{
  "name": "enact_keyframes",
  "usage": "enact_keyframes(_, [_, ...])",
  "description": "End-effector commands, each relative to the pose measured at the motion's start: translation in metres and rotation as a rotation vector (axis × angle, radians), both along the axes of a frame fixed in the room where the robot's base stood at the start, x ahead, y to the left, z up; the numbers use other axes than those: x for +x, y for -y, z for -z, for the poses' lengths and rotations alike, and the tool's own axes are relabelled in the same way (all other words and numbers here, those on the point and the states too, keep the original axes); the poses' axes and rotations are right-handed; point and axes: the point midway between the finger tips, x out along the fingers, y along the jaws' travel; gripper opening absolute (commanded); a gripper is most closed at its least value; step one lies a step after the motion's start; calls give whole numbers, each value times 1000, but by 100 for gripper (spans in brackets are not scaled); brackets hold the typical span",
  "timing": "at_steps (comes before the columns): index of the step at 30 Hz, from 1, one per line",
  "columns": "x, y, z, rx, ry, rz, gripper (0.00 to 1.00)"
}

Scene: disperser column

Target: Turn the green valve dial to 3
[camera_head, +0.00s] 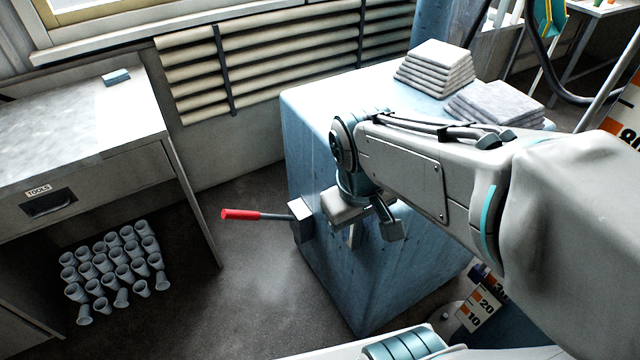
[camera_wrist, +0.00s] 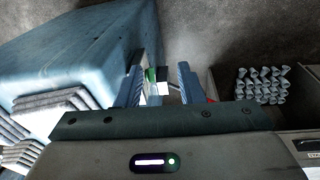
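A small green part (camera_wrist: 151,74), likely the valve dial, shows in the wrist view on the face of the blue cabinet. It lies between my gripper's fingers in the picture, close to the left finger, and is mostly hidden. Its numbers and setting cannot be read. My gripper (camera_wrist: 162,86) is open, with a wide gap between its two blue fingers. In the head view my gripper (camera_head: 374,232) hangs in front of the blue cabinet (camera_head: 320,160) and hides the dial. I cannot tell whether a finger touches the dial.
A lever with a red handle (camera_head: 240,215) sticks out left from a grey block (camera_head: 301,221) on the cabinet, left of my gripper. Folded cloths (camera_head: 438,66) lie on top. A desk (camera_head: 90,130) stands left, with several cups (camera_head: 112,265) beneath. Floor between is clear.

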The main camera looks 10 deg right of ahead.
Motion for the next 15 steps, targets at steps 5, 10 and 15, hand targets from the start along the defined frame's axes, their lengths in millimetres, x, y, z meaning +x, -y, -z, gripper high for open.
enact_keyframes(5, [18,1,52,-177,-239,-364,35])
enact_keyframes(10, [39,-1,90,-343,-477,-716,35])
enact_keyframes(15, [66,-11,127,-510,-730,-1052,35])
